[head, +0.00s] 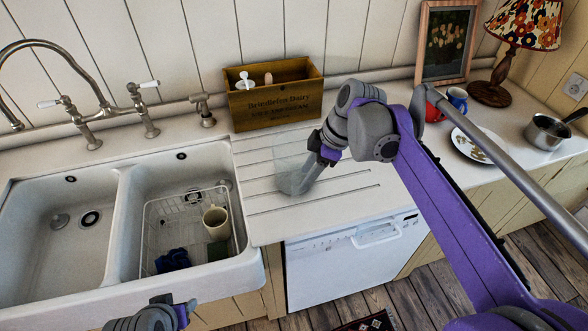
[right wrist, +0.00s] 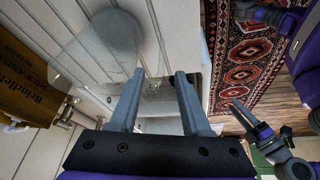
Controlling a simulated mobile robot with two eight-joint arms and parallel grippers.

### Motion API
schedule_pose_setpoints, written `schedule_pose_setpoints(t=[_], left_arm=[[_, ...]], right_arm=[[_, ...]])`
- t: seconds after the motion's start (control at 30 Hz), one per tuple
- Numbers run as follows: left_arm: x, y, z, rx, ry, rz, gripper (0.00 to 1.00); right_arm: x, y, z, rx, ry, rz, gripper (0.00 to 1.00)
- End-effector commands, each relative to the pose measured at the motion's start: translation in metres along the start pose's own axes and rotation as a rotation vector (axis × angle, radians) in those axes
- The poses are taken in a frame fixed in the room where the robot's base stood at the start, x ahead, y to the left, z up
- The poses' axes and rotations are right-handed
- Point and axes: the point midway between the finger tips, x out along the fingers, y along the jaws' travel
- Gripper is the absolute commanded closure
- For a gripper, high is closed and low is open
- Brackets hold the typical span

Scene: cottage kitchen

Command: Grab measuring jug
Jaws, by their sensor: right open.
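The measuring jug (head: 283,160) is clear glass and hard to make out. It stands on the ridged white drainboard right of the sink. In the right wrist view its see-through body and round base (right wrist: 110,38) show just beyond my fingers. My right gripper (head: 300,182) is at the jug in the head view. Its two fingers (right wrist: 157,85) are apart in the right wrist view. I cannot tell whether they touch the glass. My left gripper (head: 182,314) is low in front of the sink, only partly visible, and its jaws are unclear.
A wooden crate (head: 275,112) stands behind the jug against the wall. The double sink (head: 128,215) holds a wire rack (head: 150,232) with a cream mug (head: 216,222). A plate (head: 466,146), blue mug (head: 457,98), saucepan (head: 546,133) and lamp (head: 490,93) stand at right.

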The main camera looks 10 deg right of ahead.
Motion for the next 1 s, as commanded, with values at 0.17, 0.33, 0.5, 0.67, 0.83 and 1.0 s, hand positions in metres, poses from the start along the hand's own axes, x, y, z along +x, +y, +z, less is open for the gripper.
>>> schedule_pose_setpoints(t=[0.17,0.33,0.5,0.67,0.83,1.0], left_arm=[[0.002,0.0,0.003,0.0,-0.002,0.0,0.5],[0.003,0.0,0.003,0.0,-0.003,0.0,0.5],[0.003,0.0,0.003,0.0,-0.002,0.0,0.5],[0.003,0.0,0.003,0.0,-0.003,0.0,0.5],[0.003,0.0,0.004,0.0,-0.003,0.0,0.5],[0.003,0.0,0.004,0.0,-0.003,0.0,0.5]], right_arm=[[0.03,-0.001,0.0,-0.001,-0.001,-0.001,0.53],[0.043,-0.001,0.001,0.002,-0.001,0.001,0.53],[0.064,-0.002,0.003,0.0,-0.001,0.001,0.53],[0.086,-0.003,0.005,0.001,-0.001,0.001,0.53],[0.094,-0.003,0.005,0.003,-0.001,0.001,0.53],[0.093,-0.003,0.005,0.003,-0.001,0.001,0.54]])
